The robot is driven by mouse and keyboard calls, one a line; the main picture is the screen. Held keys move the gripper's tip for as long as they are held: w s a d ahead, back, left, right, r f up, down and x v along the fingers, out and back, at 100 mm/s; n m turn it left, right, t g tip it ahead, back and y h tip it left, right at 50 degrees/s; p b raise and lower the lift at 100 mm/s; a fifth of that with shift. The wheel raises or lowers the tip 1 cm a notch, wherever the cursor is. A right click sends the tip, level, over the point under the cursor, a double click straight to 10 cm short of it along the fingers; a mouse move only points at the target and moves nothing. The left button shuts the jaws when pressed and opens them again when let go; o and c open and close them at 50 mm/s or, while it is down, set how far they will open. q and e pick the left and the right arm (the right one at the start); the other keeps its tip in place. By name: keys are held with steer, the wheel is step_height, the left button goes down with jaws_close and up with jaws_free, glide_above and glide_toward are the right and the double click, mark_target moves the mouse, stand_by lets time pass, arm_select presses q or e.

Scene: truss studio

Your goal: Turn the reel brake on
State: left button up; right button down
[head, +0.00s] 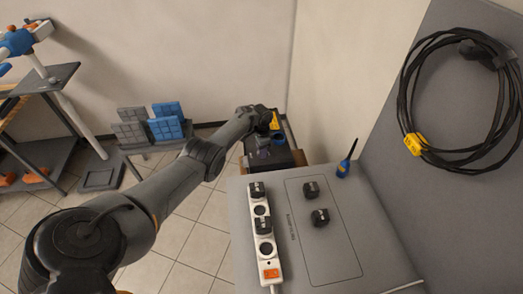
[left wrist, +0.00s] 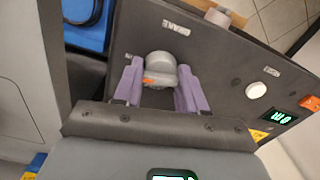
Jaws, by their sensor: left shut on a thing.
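The reel's dark control panel (left wrist: 225,60) fills much of the left wrist view. On it, a grey brake knob (left wrist: 161,66) with an orange mark sits below a label reading BRAKE (left wrist: 176,27). My left gripper (left wrist: 160,80) has its two purple fingers on either side of this knob and is shut on it. In the head view my left arm reaches far forward to the dark reel unit (head: 288,152), and the left gripper (head: 262,150) is small and partly hidden there. The knob cannot be made out in that view. My right gripper is not in view.
A round white button (left wrist: 256,90), a green-lit display (left wrist: 280,117) and an orange part (left wrist: 310,103) are on the panel's right. A grey table (head: 350,240) with a white power strip (head: 266,240) and a blue radio-like item (head: 344,165) stands nearer. A coiled black cable (head: 412,90) hangs at right.

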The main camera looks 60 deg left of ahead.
arm_select(q)
steer(key=shift+m, duration=0.9)
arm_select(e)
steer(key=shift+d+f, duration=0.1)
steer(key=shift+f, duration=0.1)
arm_select(q)
steer(key=o, duration=1.1)
steer(key=shift+c, duration=0.2)
step_height(320, 180, up, 9)
steer(key=p, duration=0.4)
steer(key=shift+r+p, duration=0.55)
steer(key=shift+r, duration=0.35)
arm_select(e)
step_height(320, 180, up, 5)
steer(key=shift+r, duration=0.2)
